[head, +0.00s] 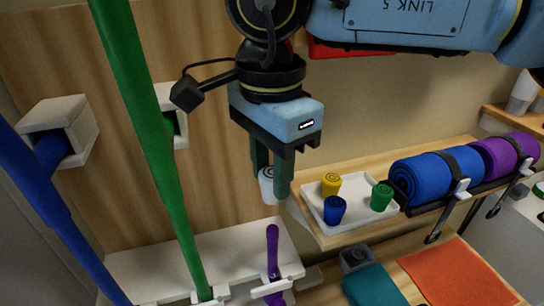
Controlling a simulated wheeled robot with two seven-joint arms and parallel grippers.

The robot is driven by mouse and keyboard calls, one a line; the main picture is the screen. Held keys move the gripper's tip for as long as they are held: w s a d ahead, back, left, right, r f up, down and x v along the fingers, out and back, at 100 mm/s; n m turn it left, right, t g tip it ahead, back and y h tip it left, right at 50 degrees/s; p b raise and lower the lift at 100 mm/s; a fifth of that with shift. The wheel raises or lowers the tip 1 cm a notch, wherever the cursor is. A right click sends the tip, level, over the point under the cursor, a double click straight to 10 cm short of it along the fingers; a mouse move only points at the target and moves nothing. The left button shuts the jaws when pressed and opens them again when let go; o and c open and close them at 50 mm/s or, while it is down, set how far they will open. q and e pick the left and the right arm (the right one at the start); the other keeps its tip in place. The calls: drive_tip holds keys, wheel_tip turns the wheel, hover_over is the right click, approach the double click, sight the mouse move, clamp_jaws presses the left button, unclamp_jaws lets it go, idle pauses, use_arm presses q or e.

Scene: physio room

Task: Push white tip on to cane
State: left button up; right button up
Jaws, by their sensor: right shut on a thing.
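My right gripper (271,183) points down, shut on a white tip (267,187) that is partly hidden by the near finger. The tip is above the upper end of a short purple cane (273,248), with a visible gap between them in the picture. The purple cane stands nearly upright in a white clip on a white ledge. A long green cane (160,150) and a blue cane (55,205) lean at the left. My left gripper is not in view.
A white tray (320,215) holds yellow (331,183), blue (335,209) and green (382,196) tips on a wooden shelf. Rolled blue (425,178) and purple (505,155) mats lie at the right. Teal and orange flat items lie below. White wall brackets (75,125) stand behind the canes.

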drive_tip(key=shift+s+f, duration=0.1)
drive_tip(key=shift+f, duration=0.3)
drive_tip(key=shift+f+b, duration=0.3)
drive_tip(key=shift+b, duration=0.05)
drive_tip(key=shift+f, duration=0.4)
drive_tip(key=shift+f+b, duration=1.2)
drive_tip(key=shift+f, duration=0.15)
drive_tip(key=shift+f+b, duration=0.3)
drive_tip(key=shift+f, duration=0.05)
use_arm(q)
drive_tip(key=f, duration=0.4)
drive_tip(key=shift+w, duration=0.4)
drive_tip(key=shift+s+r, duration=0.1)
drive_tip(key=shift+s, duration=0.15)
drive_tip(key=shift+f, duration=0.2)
